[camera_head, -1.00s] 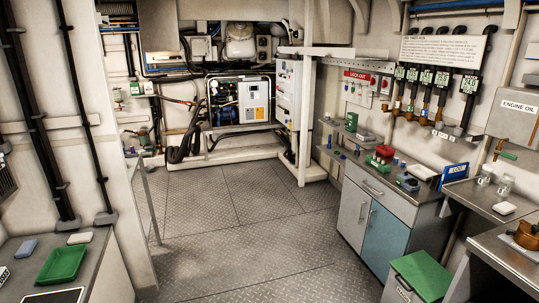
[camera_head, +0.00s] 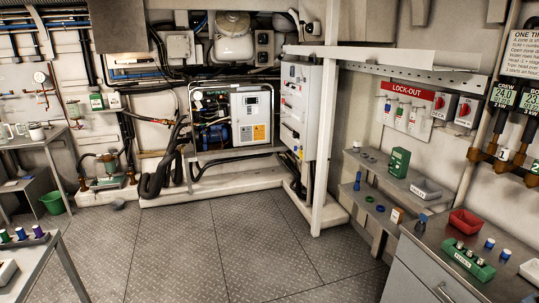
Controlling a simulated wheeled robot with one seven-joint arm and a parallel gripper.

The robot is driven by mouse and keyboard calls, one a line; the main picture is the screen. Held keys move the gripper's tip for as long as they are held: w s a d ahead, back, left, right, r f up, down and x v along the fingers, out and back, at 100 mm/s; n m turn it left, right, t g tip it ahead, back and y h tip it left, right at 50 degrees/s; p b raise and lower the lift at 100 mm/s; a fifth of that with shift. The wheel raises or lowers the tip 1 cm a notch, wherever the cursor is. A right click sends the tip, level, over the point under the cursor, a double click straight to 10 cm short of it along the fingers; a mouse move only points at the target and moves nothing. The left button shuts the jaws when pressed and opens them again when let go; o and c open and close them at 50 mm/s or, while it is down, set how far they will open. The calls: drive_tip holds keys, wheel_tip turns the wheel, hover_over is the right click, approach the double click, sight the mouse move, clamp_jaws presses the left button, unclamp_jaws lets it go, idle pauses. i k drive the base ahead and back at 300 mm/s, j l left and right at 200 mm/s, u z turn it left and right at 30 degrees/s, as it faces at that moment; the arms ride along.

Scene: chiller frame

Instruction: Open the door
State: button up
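Several things here could be the door, and I cannot tell which one is meant. The chiller frame (camera_head: 188,112) stands at the back wall, with a light grey panel (camera_head: 251,108) on its right half bearing a small display and yellow and orange labels; it looks closed. To its right a tall white cabinet (camera_head: 309,110) with dark handles or fittings on its front faces left and looks closed. A grey counter unit (camera_head: 405,287) at the bottom right shows its front and a handle, partly cut off. My gripper is not in view.
The metal plate floor (camera_head: 225,245) ahead is clear up to a white plinth (camera_head: 215,185). A white post (camera_head: 325,150) stands before the cabinet. A table corner (camera_head: 50,262) juts in at lower left; shelves (camera_head: 385,195) with small items line the right. A green bucket (camera_head: 54,202) sits left.

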sight(298, 119)
drive_tip(key=i, duration=2.7)
drive_tip(key=i+l+u, duration=0.1)
drive_tip(key=i+u, duration=0.25)
drive_tip(key=i, duration=0.2)
drive_tip(key=i+l+u, duration=0.35)
drive_tip(key=i, duration=0.15)
drive_tip(key=i+l+u, duration=0.3)
drive_tip(key=i, duration=0.2)
drive_tip(key=i+l+u, duration=0.9)
drive_tip(key=l, duration=0.15)
drive_tip(key=k, duration=0.1)
